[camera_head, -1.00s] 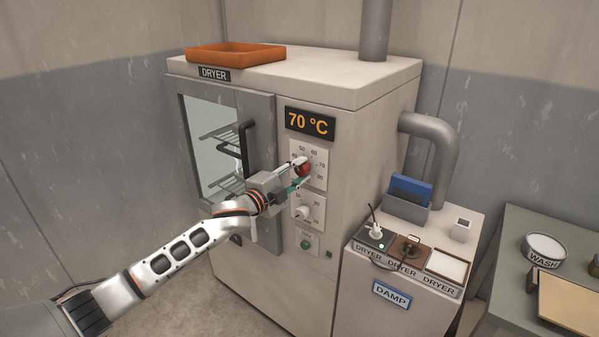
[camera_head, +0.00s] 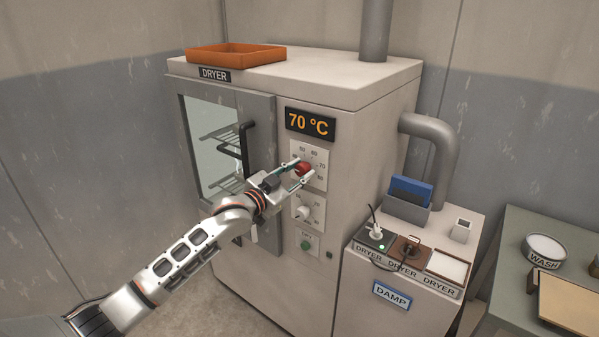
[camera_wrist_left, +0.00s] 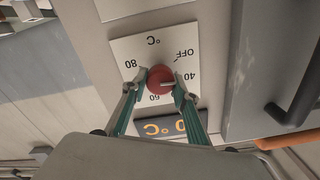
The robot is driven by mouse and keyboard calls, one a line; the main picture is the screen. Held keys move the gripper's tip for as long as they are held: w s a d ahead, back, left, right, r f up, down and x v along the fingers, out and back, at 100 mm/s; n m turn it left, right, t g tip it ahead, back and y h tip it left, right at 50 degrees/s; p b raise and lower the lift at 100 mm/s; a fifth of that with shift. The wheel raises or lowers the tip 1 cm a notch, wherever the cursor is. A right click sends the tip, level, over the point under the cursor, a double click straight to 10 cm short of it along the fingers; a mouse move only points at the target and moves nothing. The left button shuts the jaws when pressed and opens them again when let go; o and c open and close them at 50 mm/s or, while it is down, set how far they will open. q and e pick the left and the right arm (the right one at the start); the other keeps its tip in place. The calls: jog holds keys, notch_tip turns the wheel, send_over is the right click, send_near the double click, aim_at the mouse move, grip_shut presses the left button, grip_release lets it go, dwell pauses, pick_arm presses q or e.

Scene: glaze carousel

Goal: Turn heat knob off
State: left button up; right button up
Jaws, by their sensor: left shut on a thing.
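The red heat knob (camera_head: 303,169) sits on a white dial plate on the dryer front, below the display (camera_head: 310,122), which reads 70 °C. My left gripper (camera_head: 300,172) is shut on the knob, one finger on each side. In the left wrist view, the picture is upside down and the knob (camera_wrist_left: 160,78) shows between the two fingertips (camera_wrist_left: 159,78). A pale pointer line on it points right, roughly towards the 40 side; the finger there partly hides the scale. The OFF mark (camera_wrist_left: 186,54) is clear of the fingers. My right gripper is not in view.
A white lower knob (camera_head: 304,212) and a green button (camera_head: 306,243) are below the heat knob. The dryer door's black handle (camera_head: 246,150) is close on the left. A side cabinet (camera_head: 350,285) with plugs stands right. An orange tray (camera_head: 236,54) lies on top.

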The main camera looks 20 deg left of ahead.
pick_arm(q)
jog(key=n, duration=0.6)
jog(key=shift+n, duration=0.4)
jog(key=shift+f, duration=0.1)
dwell(0.3)
jog(key=o, duration=1.1)
jog(key=v, duration=1.2)
